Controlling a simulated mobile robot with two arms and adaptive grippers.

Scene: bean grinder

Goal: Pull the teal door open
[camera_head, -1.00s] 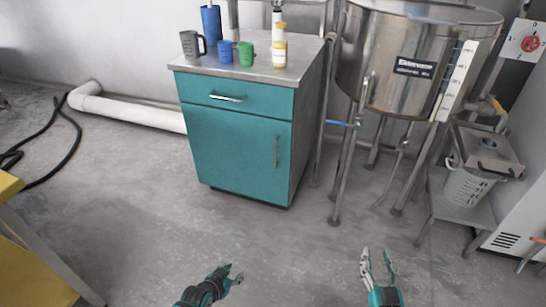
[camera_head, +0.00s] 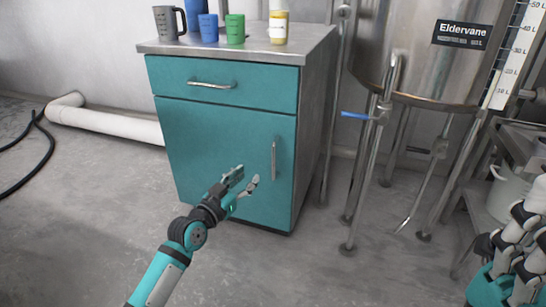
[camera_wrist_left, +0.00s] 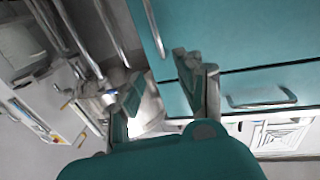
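The teal door (camera_head: 218,160) is the lower front of a cabinet and looks closed. Its vertical metal handle (camera_head: 274,158) is near the door's right edge. My left gripper (camera_head: 247,177) is open and empty, in front of the door and a little left of and below the handle. In the left wrist view, the gripper's spread fingers (camera_wrist_left: 161,85) show with the teal door (camera_wrist_left: 187,28) above and the door handle (camera_wrist_left: 154,28) beyond them, apart from both.
A teal drawer (camera_head: 228,85) with a handle is above the door. A steel tank (camera_head: 425,60) on legs stands right.

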